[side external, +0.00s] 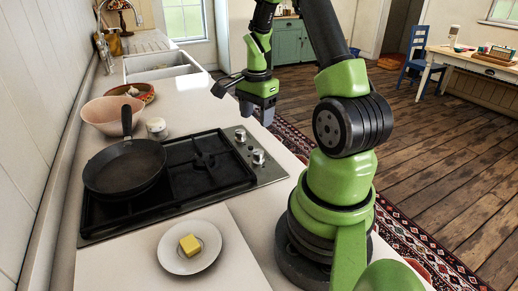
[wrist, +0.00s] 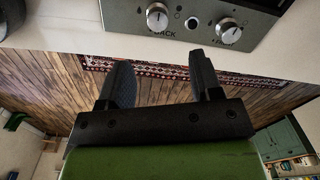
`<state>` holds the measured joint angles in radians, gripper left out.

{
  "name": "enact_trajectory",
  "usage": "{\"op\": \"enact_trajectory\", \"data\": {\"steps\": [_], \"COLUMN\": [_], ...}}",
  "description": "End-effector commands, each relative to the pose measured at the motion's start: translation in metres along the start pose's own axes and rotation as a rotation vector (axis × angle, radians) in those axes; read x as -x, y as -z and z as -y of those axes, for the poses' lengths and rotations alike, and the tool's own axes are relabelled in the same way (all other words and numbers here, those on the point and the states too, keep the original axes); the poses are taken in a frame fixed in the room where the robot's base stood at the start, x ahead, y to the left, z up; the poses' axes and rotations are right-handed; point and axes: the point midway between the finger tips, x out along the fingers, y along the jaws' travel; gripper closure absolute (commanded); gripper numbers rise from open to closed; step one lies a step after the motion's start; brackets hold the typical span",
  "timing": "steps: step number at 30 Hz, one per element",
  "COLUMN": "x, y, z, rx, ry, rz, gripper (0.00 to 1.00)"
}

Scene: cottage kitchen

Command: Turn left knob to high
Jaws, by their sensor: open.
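Two round silver knobs sit on the steel control strip at the cooktop's front edge. The left knob (wrist: 157,16) shows in the wrist view above lettering that reads BACK; it also appears as the nearer knob in the side view (side external: 258,157). The other knob (wrist: 229,31) is to its right, and is the farther one in the side view (side external: 240,135). The knob settings are too small to read.
A black frying pan (side external: 125,170) stands on the black cooktop grate (side external: 205,175). A plate (side external: 205,262) with a yellow block (side external: 190,244) lies on the near counter. A pink bowl (side external: 100,120) and a small jar (side external: 157,128) stand behind the cooktop.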

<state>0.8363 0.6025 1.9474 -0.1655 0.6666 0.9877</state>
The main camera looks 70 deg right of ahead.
Motion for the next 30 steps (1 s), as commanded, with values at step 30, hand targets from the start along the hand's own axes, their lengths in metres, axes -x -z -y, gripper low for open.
{"op": "enact_trajectory", "data": {"steps": [30], "x": [-0.109], "y": [0.006], "z": [-0.004], "rx": [-0.042], "ry": [-0.017], "rz": [0.003], "gripper": [0.41]}}
